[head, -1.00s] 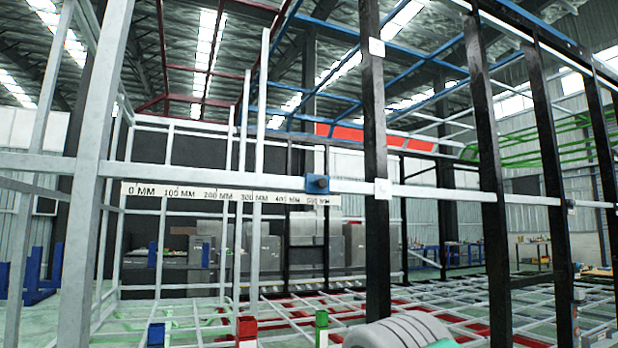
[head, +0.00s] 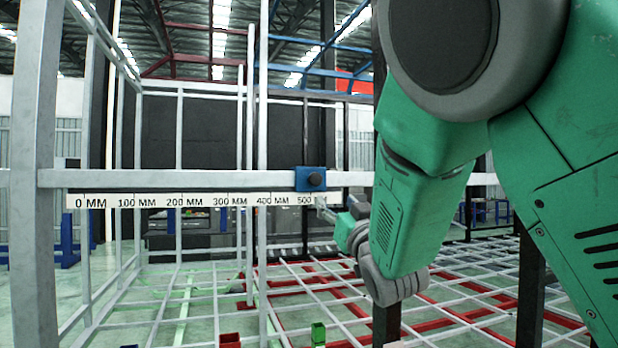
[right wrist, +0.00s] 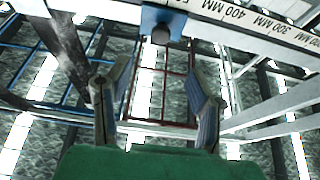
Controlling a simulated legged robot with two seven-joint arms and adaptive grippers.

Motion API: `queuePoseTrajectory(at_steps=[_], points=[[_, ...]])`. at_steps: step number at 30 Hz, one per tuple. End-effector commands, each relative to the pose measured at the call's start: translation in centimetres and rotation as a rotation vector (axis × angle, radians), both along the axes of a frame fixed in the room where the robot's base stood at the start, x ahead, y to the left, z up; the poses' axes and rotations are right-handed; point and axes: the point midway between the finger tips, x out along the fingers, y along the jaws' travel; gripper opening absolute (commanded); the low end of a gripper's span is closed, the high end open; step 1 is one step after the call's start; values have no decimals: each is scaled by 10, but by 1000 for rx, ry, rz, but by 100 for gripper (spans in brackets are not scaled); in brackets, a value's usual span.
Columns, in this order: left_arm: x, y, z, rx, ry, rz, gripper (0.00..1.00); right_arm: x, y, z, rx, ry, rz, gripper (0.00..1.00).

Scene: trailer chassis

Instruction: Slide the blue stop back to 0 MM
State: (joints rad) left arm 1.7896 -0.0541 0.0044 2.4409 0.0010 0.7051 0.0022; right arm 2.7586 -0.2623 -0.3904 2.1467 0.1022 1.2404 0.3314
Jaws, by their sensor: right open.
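The blue stop (head: 301,180), a block with a dark round knob, sits on the grey horizontal rail (head: 200,179) just above the 500 mark. The scale strip (head: 160,201) below the rail reads from 0 MM at the left to 500 at the right. My right gripper (head: 322,207) is small and partly hidden, just below and right of the stop. In the right wrist view the blue stop (right wrist: 152,19) and its knob are at the top, ahead of my open, empty right gripper (right wrist: 157,62), apart from its fingers. My left gripper does not show.
A grey upright post (head: 35,190) stands at the left end of the rail. A black post (head: 527,285) stands at the right, behind my arm. A low floor grid of grey and red bars (head: 300,275) lies behind the rail. The space along the strip's front is clear.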

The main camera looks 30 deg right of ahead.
Motion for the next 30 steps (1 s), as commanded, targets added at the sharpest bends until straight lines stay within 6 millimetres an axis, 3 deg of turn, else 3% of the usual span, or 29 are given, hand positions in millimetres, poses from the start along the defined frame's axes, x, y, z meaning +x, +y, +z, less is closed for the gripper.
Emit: queuePoseTrajectory(at_steps=[5, 19, 24, 30], points=[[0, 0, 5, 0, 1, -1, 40, 17, -2, 9, -2, -4, 0, 48], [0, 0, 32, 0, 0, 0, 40, 101, -25, 44, 0, -1, 0, 48], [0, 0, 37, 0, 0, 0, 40, 117, -32, 50, 3, -1, -1, 48], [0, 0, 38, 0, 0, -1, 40, 123, -30, 53, 0, -1, 0, 48]])
